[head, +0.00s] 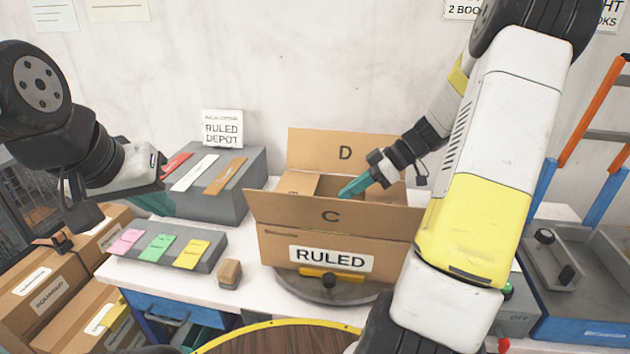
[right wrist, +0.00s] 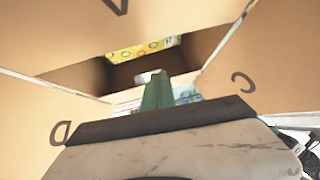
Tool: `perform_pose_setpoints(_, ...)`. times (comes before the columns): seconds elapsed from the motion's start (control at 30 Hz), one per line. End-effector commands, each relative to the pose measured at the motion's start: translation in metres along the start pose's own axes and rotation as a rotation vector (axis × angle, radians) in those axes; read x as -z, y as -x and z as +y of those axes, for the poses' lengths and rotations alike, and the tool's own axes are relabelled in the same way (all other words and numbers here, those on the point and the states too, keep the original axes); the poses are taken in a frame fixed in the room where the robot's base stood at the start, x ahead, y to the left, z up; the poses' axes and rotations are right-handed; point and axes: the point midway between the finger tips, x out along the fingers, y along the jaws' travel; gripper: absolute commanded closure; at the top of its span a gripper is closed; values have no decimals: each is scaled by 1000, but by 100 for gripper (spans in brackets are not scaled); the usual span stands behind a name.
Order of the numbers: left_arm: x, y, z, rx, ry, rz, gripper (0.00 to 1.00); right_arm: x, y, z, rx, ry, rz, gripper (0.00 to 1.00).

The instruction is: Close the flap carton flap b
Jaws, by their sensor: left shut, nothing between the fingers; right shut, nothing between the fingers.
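The cardboard carton (head: 275,248), labelled RULED, stands on a round grey turntable (head: 360,290). Its front flap C (head: 305,212) and back flap D (head: 310,150) stand up. The left flap (head: 298,183) lies inward over part of the opening; it bears an upside-down A in the right wrist view (right wrist: 60,25). I cannot make out flap b; its side is mostly behind my right arm. My right gripper (head: 354,188) is shut and empty, its teal fingertips over the opening between flaps C and D. My left gripper (head: 155,203) is shut and empty, away to the left.
A grey holder with colored strips (head: 235,200) and a sign stand behind left. A tray of colored cards (head: 205,257) and a small brown block (head: 230,273) lie left of the carton. A grey-blue machine (head: 570,290) stands right. A patterned yellow item (right wrist: 145,50) shows inside the carton.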

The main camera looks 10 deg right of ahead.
Motion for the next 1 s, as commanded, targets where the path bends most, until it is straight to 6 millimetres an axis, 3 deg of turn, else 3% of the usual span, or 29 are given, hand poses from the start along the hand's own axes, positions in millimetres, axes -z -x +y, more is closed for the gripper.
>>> perform_pose_setpoints(0.03, 0, 0, 0, 0, 0, 0, 100, 22, -8, -2, 66, 20, -76, 100)
perform_pose_setpoints(0.2, 0, 0, 0, 0, 0, 0, 100, 77, -14, -6, 160, -2, -434, 100)
perform_pose_setpoints(0.33, 0, 0, 0, 0, 0, 0, 100, 118, -5, 1, 70, -29, -676, 100)
perform_pose_setpoints(0.5, 0, 0, 0, 0, 0, 0, 100, 159, 8, 10, -91, -57, -834, 100)
perform_pose_setpoints(0.67, 0, 0, 0, 0, 0, 0, 100, 167, 11, 14, -149, -74, -872, 100)
perform_pose_setpoints(1.0, 0, 0, 0, 0, 0, 0, 100, 121, -27, 19, -144, -76, -872, 100)
